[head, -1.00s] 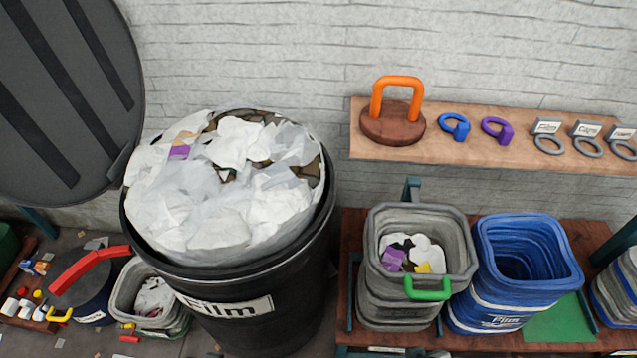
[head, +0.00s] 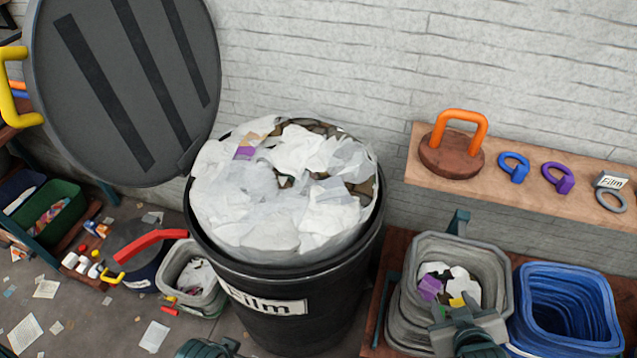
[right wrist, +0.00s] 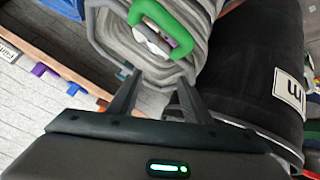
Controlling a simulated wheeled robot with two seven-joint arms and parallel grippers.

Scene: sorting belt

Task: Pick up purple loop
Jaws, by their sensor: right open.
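The purple loop (head: 558,178) lies on the wooden shelf (head: 440,196) at the right of the head view, between the blue loop (head: 514,167) and a grey ring tagged "Film" (head: 611,193). A purple piece, likely the loop, shows at the left of the right wrist view (right wrist: 38,70). My right gripper (head: 465,312) is at the front of the grey bin, below the shelf and well apart from the loop. Its two fingers are spread and empty in the right wrist view (right wrist: 157,95). My left gripper's jaws are not visible.
The grey bin (head: 492,255) with scraps and the blue bin (head: 610,300) stand below the shelf. An orange handle on a brown round base (head: 450,160) sits left of the loops. A full black "Film" barrel (head: 330,285) stands left of the bins. Its lid (head: 90,90) is raised.

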